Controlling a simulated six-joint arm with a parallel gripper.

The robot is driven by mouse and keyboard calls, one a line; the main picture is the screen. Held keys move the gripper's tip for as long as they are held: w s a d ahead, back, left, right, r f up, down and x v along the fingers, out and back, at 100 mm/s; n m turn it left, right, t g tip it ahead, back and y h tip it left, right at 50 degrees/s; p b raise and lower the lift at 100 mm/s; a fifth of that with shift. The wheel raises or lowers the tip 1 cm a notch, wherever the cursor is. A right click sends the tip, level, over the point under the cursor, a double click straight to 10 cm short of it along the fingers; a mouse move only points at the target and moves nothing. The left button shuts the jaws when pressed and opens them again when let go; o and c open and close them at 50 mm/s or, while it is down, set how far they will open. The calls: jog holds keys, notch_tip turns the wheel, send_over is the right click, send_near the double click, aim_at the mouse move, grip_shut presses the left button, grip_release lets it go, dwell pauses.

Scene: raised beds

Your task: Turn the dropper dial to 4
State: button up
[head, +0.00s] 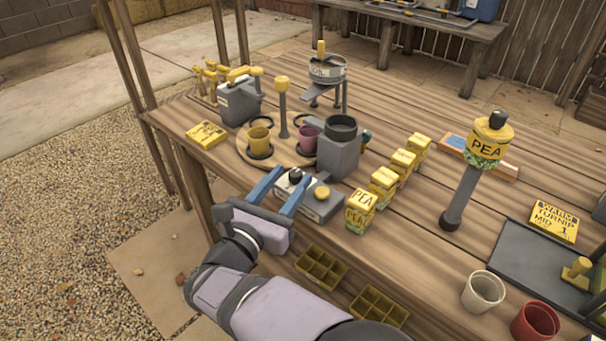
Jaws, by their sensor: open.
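A grey dropper device (340,155) with a dark round cup on top stands near the left front of the wooden bench. A low grey box (318,207) sits in front of it, with a dark knob (296,174) and a round yellow button (322,193) on top. The dark knob looks like the dial, but its numbers are too small to read. My gripper (294,172) is open, its two blue fingers pointing toward the box. In the picture the fingers lie either side of the dark knob; I cannot tell whether they touch it. The fingers partly hide the box's left side.
Several yellow PEA packets (384,186) stand in a row right of the box. A round board (247,153) with small pots lies behind left. Seed trays (321,267) are close beside my arm.

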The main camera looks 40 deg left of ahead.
jog(key=shift+s+f, duration=0.15)
jog(key=shift+p+x, duration=0.45)
jog(key=shift+x, duration=3.2)
grip_shut()
